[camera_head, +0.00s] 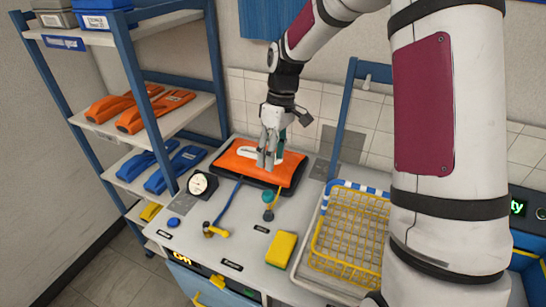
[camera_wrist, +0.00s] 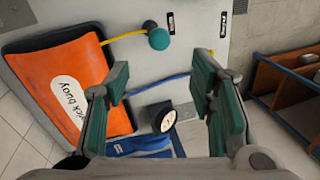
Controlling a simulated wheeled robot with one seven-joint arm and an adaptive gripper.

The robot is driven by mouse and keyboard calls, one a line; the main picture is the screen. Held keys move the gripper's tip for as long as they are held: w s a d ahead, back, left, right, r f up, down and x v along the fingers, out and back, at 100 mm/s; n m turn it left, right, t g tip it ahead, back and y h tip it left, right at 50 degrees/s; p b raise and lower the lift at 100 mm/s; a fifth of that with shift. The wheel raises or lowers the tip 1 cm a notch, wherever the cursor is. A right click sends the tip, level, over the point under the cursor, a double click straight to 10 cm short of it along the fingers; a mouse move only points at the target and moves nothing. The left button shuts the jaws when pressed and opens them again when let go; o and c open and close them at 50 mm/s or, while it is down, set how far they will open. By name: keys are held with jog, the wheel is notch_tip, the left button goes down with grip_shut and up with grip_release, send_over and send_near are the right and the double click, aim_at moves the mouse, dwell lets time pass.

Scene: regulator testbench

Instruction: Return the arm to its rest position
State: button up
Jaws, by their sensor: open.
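My gripper (camera_head: 270,152) hangs over the orange buoy (camera_head: 229,161) at the back of the bench in the head view. In the wrist view my gripper (camera_wrist: 163,100) has its two fingers wide apart with nothing between them. The orange buoy (camera_wrist: 88,105) lies left of the fingers there, with a white label on it. My arm reaches in from the upper right of the head view and bends down to the bench. I cannot tell whether the gripper touches the buoy.
A blue shelf rack (camera_head: 128,60) with orange and blue pieces stands at the left. A round gauge (camera_head: 199,184), a green knob (camera_head: 268,196), a yellow sponge (camera_head: 282,249) and a yellow wire basket (camera_head: 350,232) stand on the bench. A blue post (camera_head: 343,115) rises right of the gripper.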

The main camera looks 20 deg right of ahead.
jog(key=s+a+r+m+t+h, duration=0.2)
jog(key=s+r+m+t, duration=0.1)
jog(key=s+r, duration=1)
jog(key=s+r+m+t, duration=0.4)
jog(key=s+r, duration=0.1)
jog(key=s, duration=0.6)
jog(key=shift+s+a+r, duration=0.25)
jog(key=shift+s+r, duration=0.05)
jog(key=shift+r, duration=0.1)
